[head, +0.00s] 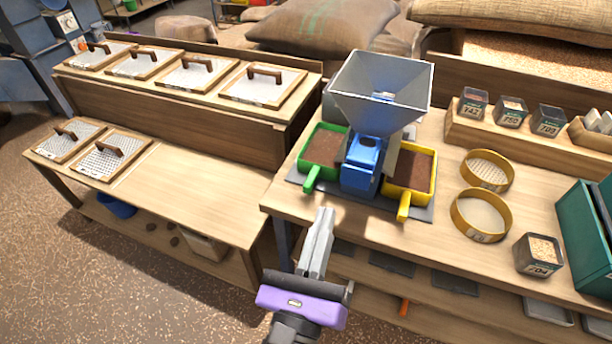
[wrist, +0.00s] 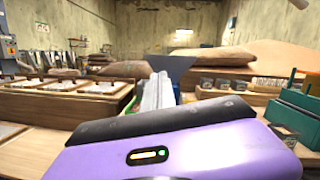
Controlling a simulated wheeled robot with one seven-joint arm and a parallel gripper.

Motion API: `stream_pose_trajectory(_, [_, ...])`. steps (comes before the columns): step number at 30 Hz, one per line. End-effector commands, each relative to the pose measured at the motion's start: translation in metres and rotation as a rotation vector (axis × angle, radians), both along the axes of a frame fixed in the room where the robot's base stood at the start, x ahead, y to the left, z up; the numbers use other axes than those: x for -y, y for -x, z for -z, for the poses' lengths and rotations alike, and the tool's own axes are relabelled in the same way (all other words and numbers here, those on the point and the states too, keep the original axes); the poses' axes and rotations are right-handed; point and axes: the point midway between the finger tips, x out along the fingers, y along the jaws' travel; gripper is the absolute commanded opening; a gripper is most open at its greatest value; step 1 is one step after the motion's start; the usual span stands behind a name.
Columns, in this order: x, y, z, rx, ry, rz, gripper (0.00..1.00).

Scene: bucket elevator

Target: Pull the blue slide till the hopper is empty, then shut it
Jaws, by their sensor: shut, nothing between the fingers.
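A grey metal hopper (head: 378,92) stands on the right-hand bench, wide at the top; I see no grain in the part of its inside that shows. Below its front is the blue slide (head: 364,160), a blue block with a raised top piece; I cannot tell how far it is pulled. A green tray (head: 312,172) on the left and a yellow tray (head: 408,192) on the right both hold brown material. My gripper (head: 323,212) is shut and empty, in front of the bench edge and apart from the slide.
Two round yellow sieves (head: 481,214) and a jar marked 704 (head: 539,255) stand right of the yellow tray. A teal box (head: 584,235) is at the far right. Sacks (head: 322,26) lie behind.

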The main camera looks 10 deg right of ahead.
Motion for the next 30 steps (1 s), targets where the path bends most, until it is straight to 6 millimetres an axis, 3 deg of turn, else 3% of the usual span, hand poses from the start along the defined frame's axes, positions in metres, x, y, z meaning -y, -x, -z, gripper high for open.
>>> stream_pose_trajectory(3, [0.010, 0.004, 0.044, -0.050, -0.223, 0.037, 0.00])
stream_pose_trajectory(6, [0.018, 0.009, 0.057, -0.045, -0.319, 0.070, 0.00])
stream_pose_trajectory(14, [0.032, -0.005, 0.055, -0.023, -0.346, 0.079, 0.00])
stream_pose_trajectory(30, [0.090, -0.085, 0.054, -0.025, -0.342, 0.077, 0.00])
